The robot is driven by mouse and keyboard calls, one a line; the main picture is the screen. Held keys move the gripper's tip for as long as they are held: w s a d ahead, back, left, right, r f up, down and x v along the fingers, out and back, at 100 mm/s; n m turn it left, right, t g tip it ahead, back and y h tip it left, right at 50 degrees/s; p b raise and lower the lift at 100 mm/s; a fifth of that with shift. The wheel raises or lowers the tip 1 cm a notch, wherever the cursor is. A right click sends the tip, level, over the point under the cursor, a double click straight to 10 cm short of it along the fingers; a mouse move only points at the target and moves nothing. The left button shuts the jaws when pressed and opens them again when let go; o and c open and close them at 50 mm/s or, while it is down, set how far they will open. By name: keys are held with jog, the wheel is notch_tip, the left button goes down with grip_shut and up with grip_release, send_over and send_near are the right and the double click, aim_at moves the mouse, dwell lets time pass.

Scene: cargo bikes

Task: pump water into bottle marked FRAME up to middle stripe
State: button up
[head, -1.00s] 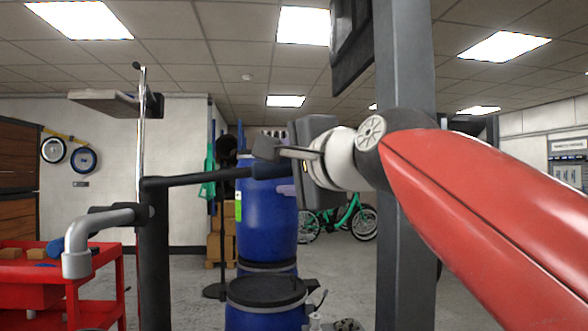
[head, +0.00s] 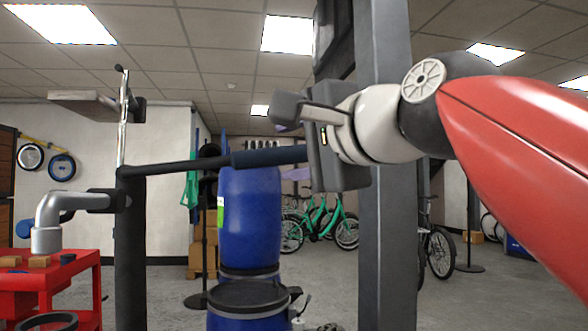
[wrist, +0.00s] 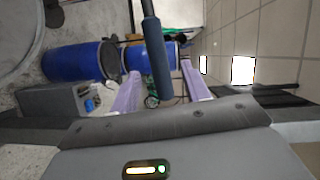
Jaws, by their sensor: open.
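A hand pump stands at the left in the head view: a black post (head: 130,250), a grey downturned spout (head: 62,210) and a long black lever (head: 185,166) with a dark blue grip (head: 268,156). My gripper (head: 293,149) is at the grip's right end, its fingers partly hidden. In the wrist view the grip (wrist: 158,65) runs down between the two purple fingers of my gripper (wrist: 162,92), with gaps at both sides. The jaws are open. I cannot make out a bottle marked FRAME or any stripe in either view.
Blue barrels (head: 249,215) stand behind the lever. A red cart (head: 75,275) with small blocks is at the left, with a dark ring (head: 45,321) at the bottom edge. A grey pillar (head: 383,230) is behind my arm. Green bikes (head: 325,225) are farther back.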

aim_at(268, 158)
jog(key=shift+w+f+b, duration=0.25)
jog(key=shift+b, duration=0.15)
jog(key=x, duration=0.3)
jog(key=p+x, duration=0.1)
jog(key=x, duration=0.3)
jog(key=shift+w+a+r, duration=0.15)
jog(key=shift+w, duration=0.05)
grip_shut()
